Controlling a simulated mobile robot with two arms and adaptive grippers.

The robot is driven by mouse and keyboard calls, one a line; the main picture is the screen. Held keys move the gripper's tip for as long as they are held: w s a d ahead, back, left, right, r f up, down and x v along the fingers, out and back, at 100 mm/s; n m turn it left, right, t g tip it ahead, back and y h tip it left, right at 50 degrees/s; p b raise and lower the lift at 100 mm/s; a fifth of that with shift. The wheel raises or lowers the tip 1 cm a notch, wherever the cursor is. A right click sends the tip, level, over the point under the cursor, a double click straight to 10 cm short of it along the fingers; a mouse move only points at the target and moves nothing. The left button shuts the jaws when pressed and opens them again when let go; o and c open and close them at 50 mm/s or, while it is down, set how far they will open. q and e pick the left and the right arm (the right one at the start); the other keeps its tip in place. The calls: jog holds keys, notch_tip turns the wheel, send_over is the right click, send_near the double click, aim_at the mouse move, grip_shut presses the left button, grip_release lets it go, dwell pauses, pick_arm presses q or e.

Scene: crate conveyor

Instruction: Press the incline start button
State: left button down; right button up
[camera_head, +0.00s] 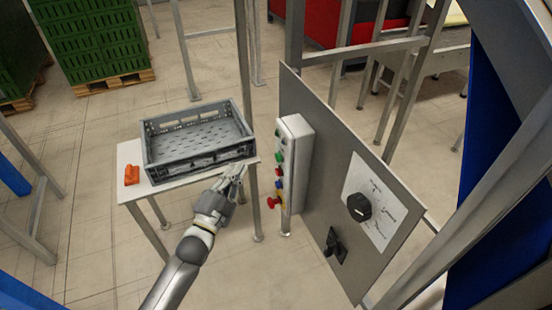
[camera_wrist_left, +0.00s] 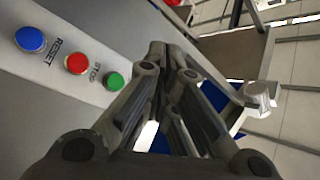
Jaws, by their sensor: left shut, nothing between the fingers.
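A light grey control box (camera_head: 296,135) with a column of coloured buttons is on the edge of a grey panel. In the head view I see green buttons (camera_head: 279,158) near its top, then red and blue ones, and a red mushroom knob (camera_head: 272,202) low down. In the left wrist view are a blue RESET button (camera_wrist_left: 30,39), a red STOP button (camera_wrist_left: 77,63) and a green button (camera_wrist_left: 114,82); the green one's label is hidden. My left gripper (camera_head: 238,170) is shut and empty, just left of the box, apart from the buttons in the head view. My right gripper is out of view.
A grey crate (camera_head: 150,172) sits on a small white table (camera_head: 133,153) left of the box, with an orange object (camera_head: 131,175) beside it. The panel (camera_head: 325,165) also carries a black rotary knob (camera_head: 359,207) and a black switch (camera_head: 335,245). Metal frame posts stand around.

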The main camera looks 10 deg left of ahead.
aim_at(277, 158)
pick_arm(q)
jog(key=w+d+b, duration=0.1)
jog(key=w+d, duration=0.3)
jog(key=d, duration=0.1)
jog(key=shift+d, duration=0.4)
dwell(0.8)
jog(key=shift+d, duration=0.15)
dwell(0.3)
jog(key=shift+w+d+b, duration=0.2)
jog(key=shift+d+b, duration=0.05)
jog(key=shift+b, duration=0.05)
jog(key=shift+w+d, duration=0.25)
jog(key=shift+d, duration=0.1)
dwell(0.7)
jog(key=shift+a, duration=0.1)
dwell(0.3)
jog(key=shift+s+a+p, duration=0.35)
jog(key=shift+s+a, duration=0.15)
jog(key=shift+a, duration=0.1)
